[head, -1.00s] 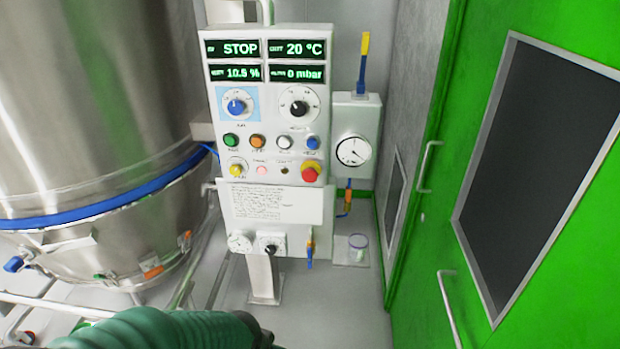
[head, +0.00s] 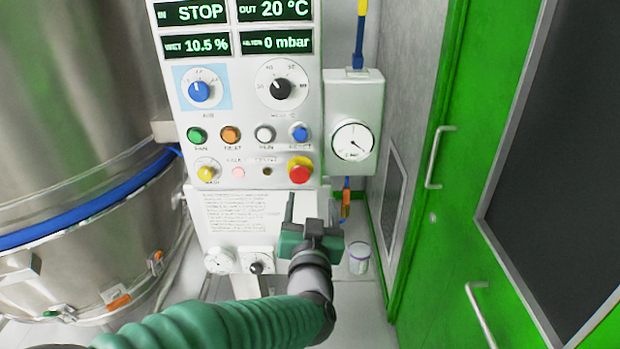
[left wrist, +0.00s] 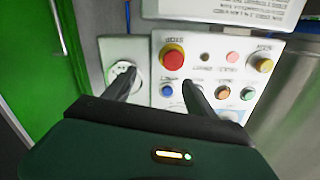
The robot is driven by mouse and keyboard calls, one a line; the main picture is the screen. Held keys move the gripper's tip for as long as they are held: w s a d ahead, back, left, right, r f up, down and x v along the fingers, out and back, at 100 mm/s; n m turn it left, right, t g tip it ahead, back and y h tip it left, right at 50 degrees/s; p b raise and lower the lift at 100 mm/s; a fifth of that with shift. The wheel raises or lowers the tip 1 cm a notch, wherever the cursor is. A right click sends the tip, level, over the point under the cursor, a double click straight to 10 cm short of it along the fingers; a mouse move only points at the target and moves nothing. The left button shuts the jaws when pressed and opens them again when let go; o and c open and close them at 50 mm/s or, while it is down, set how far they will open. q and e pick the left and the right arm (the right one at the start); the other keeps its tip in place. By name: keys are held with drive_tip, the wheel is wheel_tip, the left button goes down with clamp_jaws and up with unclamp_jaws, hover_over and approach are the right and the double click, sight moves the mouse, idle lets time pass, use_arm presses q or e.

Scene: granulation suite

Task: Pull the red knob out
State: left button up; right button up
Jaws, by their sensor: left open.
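The red knob (head: 300,171) is a round red mushroom button on a yellow collar, at the lower right of the white control panel (head: 226,118). It also shows in the left wrist view (left wrist: 173,56), where the panel appears upside down. My left gripper (head: 312,208) is open and empty, just below the knob in the head view. I see no contact with the knob. My right gripper is out of view.
Coloured buttons and two dials sit close to the knob. A gauge box (head: 352,125) stands right of the panel. A steel vessel (head: 75,110) stands left, and a green door (head: 470,150) with handles is at right. A small jar (head: 359,258) stands below the gauge.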

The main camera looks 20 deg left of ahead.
sight(299, 177)
use_arm(q)
drive_tip(key=w+a, duration=0.7)
drive_tip(key=w, duration=0.1)
drive_tip(key=shift+w+a+f, duration=0.15)
drive_tip(key=shift+f, duration=0.2)
drive_tip(key=shift+w+d, duration=0.4)
drive_tip(key=shift+w, duration=0.2)
drive_tip(key=shift+w+d, duration=0.35)
drive_tip(key=shift+w, duration=0.25)
drive_tip(key=shift+d+r, duration=0.1)
drive_tip(key=shift+d, duration=0.35)
drive_tip(key=shift+s+a, duration=0.15)
drive_tip(key=shift+a, duration=0.45)
drive_tip(key=c, duration=0.4)
drive_tip(key=shift+a, duration=0.25)
drive_tip(key=shift+c, duration=2.3)
drive_tip(key=shift+d, duration=0.4)
clamp_jaws()
drive_tip(key=shift+a, duration=0.1)
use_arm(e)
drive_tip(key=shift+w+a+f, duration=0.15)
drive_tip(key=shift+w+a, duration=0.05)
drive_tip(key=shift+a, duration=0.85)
